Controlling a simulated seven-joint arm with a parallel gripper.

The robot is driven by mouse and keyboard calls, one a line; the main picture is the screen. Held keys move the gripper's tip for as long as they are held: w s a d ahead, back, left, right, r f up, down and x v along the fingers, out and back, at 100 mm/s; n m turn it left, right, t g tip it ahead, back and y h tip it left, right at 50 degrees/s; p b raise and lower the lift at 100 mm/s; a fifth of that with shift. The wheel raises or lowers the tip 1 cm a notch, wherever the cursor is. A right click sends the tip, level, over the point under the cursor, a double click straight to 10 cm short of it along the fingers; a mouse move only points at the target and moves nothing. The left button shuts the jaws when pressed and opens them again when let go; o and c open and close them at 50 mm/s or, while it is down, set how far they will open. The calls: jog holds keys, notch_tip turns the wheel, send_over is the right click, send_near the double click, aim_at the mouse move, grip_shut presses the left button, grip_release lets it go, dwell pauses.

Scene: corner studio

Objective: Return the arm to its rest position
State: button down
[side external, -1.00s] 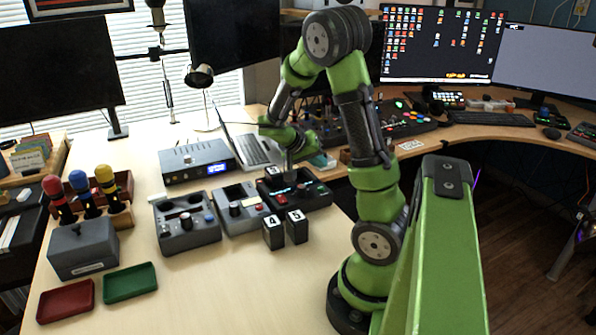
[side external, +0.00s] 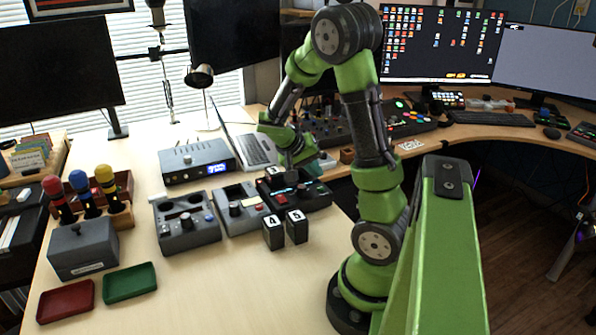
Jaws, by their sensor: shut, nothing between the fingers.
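My gripper (side external: 290,177) points down above the black control box (side external: 312,196) with a red button, near its upper left part. The gripper looks small and partly dark against the box, and its fingers are close together with nothing seen between them. I cannot tell whether the fingertips touch the box. My green arm stands at the right side of the table and bends over to the left at the top.
Two number blocks, 4 (side external: 273,233) and 5 (side external: 297,227), stand in front of the control boxes. A grey box (side external: 83,250), a red tray (side external: 66,301) and a green tray (side external: 130,283) sit at the left. The front middle of the table is clear.

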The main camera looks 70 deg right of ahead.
jog(key=w+a+r+n+t+y, duration=0.2)
jog(key=w+a+n+t, duration=0.1)
jog(key=a, duration=0.5)
jog(key=w+a+r+n+t+y, duration=0.2)
jog(key=a+t+y, duration=0.1)
jog(key=a, duration=0.5)
jog(key=a+r+n+t+y, duration=0.1)
jog(key=a+r+n+t, duration=0.1)
jog(key=a+r, duration=0.2)
jog(key=a+r+n+t+y, duration=0.2)
jog(key=a+r, duration=0.3)
jog(key=a, duration=0.5)
jog(key=shift+s+a+r+n+t, duration=0.25)
jog(key=shift+s+t, duration=0.2)
jog(key=shift+t, duration=0.35)
jog(key=shift+f, duration=0.1)
